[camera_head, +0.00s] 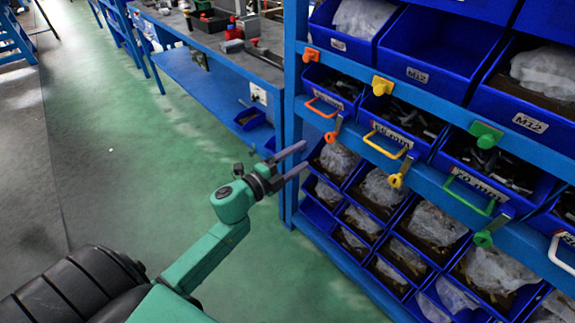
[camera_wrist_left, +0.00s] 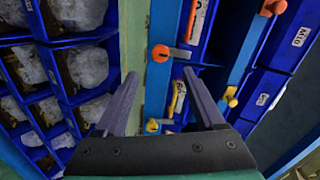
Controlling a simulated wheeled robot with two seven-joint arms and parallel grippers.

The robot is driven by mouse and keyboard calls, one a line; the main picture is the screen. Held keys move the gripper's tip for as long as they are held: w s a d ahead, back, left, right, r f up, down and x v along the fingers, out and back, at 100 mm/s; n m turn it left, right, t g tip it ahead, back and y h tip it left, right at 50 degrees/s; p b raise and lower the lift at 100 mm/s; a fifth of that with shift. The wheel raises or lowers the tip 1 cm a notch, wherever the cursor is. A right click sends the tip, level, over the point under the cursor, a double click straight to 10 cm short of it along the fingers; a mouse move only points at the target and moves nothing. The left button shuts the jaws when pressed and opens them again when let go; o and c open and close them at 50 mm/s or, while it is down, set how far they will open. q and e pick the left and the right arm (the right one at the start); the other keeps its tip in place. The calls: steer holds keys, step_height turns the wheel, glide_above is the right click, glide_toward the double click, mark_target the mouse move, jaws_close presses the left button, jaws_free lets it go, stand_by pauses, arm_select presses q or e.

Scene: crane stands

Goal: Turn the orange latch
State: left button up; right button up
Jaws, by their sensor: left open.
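The orange latch (camera_head: 331,135) is on the blue rack rail below the orange handle (camera_head: 320,106). In the left wrist view the orange latch (camera_wrist_left: 160,53) shows as a round knob with a grey bar pointing right. My left gripper (camera_head: 304,157) is open and empty, with its two grey fingers pointing at the rack just left of and below the latch. In the left wrist view the left gripper (camera_wrist_left: 160,76) has its fingers apart, and the latch lies beyond the gap between them, not touched. My right gripper is not in view.
A yellow latch (camera_head: 396,181) and a green latch (camera_head: 484,239) sit farther along the rail. Above are an orange knob (camera_head: 310,55), a yellow knob (camera_head: 382,86) and a green knob (camera_head: 486,134). Blue bins fill the rack. A workbench (camera_head: 225,45) stands behind; the green floor is clear.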

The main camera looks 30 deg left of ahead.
arm_select(q)
steer(key=v, duration=0.4)
steer(key=shift+s+a, duration=0.1)
steer(key=shift+s, duration=0.25)
steer(key=shift+f, duration=0.1)
steer(key=s+a+f+n+g+y+p, duration=0.1)
steer(key=s+a+f+n+g+y, duration=0.2)
steer(key=f, duration=0.6)
steer(key=s+a+f+n+g+y+p, duration=0.15)
steer(key=f+n, duration=0.25)
steer(key=f, duration=0.5)
steer(key=s+a+f+n+g+y, duration=0.1)
steer(key=s+a+f+n+y, duration=0.2)
steer(key=f, duration=0.5)
steer(key=s+d+f+n+g+p, duration=0.1)
steer(key=s+f+n+g, duration=0.1)
steer(key=s+f, duration=0.4)
steer(key=s+d+f+n+g+p, duration=0.1)
steer(key=s+f+n+g, duration=0.2)
steer(key=s+f, duration=0.4)
steer(key=s+d+f+n+g+p, duration=0.1)
steer(key=s+f+g, duration=0.4)
steer(key=s, duration=1)
steer(key=shift+s+d+f+n+h, duration=0.25)
steer(key=shift+d+f+n+h, duration=0.15)
steer(key=shift+f+n, duration=0.4)
